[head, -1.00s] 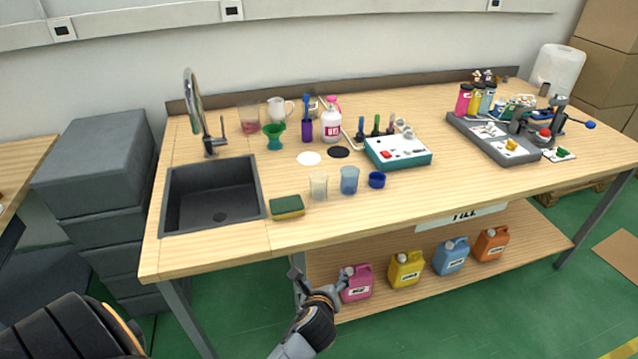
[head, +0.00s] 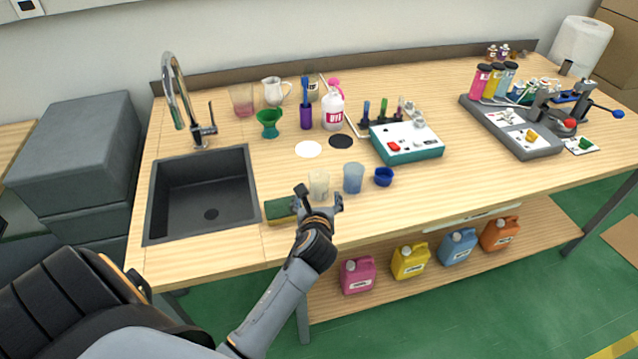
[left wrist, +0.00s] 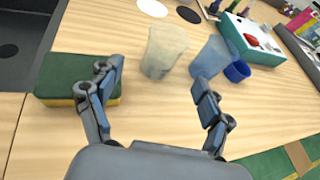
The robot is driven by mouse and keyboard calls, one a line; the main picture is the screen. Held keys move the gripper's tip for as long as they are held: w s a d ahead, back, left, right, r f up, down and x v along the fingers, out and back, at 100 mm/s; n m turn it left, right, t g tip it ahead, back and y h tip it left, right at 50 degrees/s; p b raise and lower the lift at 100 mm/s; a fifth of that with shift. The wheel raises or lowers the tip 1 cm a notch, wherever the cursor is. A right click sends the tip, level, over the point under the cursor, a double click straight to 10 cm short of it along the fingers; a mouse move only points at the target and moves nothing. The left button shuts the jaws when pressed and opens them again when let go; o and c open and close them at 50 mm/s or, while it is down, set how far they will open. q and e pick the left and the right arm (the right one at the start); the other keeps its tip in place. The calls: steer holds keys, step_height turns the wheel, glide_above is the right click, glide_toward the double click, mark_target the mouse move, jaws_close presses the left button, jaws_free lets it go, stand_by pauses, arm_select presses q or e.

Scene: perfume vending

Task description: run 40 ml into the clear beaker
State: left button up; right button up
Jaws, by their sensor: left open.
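The clear beaker (head: 319,182) stands upright on the table's front part, between the sponge and a blue-tinted beaker (head: 353,178). In the left wrist view the clear beaker (left wrist: 163,52) looks cloudy and empty, and lies ahead of my fingers. My left gripper (head: 319,203) is open and empty, just in front of the clear beaker; its fingers (left wrist: 155,82) are spread with bare table between them. The tap (head: 176,100) stands over the dark sink (head: 205,212) at the left. My right gripper is not in view.
A green-yellow sponge (head: 279,211) lies close to the left finger. A small blue cup (head: 384,177) stands right of the blue beaker. Behind are a white disc (head: 308,149), a black disc (head: 341,141) and a teal-white device (head: 407,141). Table is clear between sink and discs.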

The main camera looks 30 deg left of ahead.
mark_target(318, 191)
arm_select(q)
steer(key=x, duration=0.4)
steer(key=shift+w+a+f, duration=0.2)
steer(key=shift+w+f, duration=0.15)
steer(key=w+f, duration=0.1)
steer(key=w+a+f, duration=0.1)
steer(key=shift+w+a, duration=0.15)
steer(key=shift+w, duration=0.25)
steer(key=shift+o, duration=0.2)
steer(key=shift+w+a+f, duration=0.15)
steer(key=shift+a+f, duration=0.1)
steer(key=shift+f, duration=0.1)
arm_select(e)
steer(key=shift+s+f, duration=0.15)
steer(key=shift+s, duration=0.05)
arm_select(q)
steer(key=c, duration=1.1)
steer(key=shift+c, duration=0.2)
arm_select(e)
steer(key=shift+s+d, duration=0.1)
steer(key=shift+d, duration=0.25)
